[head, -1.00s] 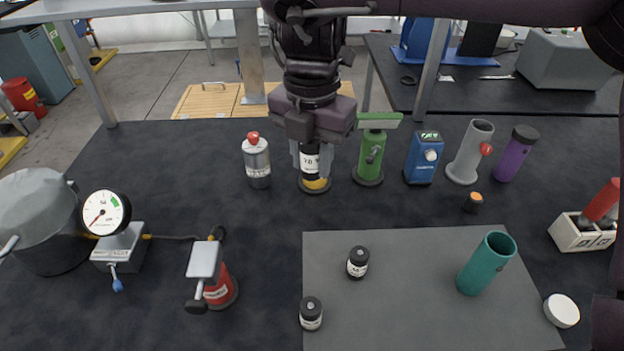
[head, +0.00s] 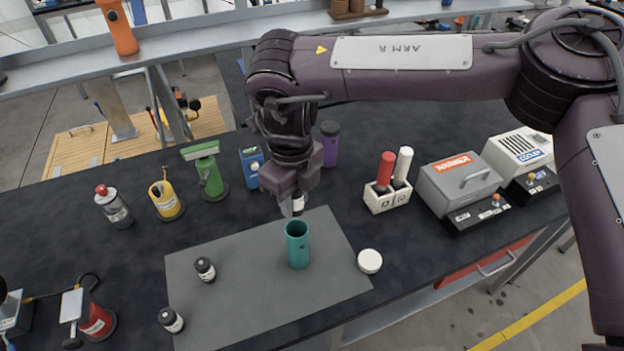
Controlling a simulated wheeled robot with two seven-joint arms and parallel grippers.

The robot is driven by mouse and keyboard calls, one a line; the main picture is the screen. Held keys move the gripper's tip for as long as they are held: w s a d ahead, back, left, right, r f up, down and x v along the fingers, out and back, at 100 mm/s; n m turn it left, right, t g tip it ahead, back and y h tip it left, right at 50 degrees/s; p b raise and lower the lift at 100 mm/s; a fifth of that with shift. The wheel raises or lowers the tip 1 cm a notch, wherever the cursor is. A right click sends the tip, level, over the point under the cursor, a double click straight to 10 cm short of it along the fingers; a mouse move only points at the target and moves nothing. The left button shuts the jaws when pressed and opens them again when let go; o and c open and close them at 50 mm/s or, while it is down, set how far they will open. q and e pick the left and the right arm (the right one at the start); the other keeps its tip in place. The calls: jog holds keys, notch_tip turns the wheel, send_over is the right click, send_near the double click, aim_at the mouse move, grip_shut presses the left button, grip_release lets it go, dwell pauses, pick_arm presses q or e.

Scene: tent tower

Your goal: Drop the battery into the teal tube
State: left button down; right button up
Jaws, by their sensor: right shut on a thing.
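The teal tube (head: 298,250) stands upright on the grey mat (head: 235,305), its open mouth facing up. My right gripper (head: 291,207) points down just behind and above the tube's mouth in the picture. It is shut on a battery (head: 298,204), a small dark cylinder with a white label, mostly hidden by the fingers. The battery seems to be above the rim; whether it is exactly over the mouth I cannot tell. My left gripper is not in view.
A white round cap (head: 370,261) lies right of the tube. A yellow holder (head: 166,200), a green device (head: 207,176) and a two-slot rack (head: 388,197) stand behind.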

aim_at(296, 223)
jog(key=shift+d, duration=0.15)
jog(key=shift+a, duration=0.35)
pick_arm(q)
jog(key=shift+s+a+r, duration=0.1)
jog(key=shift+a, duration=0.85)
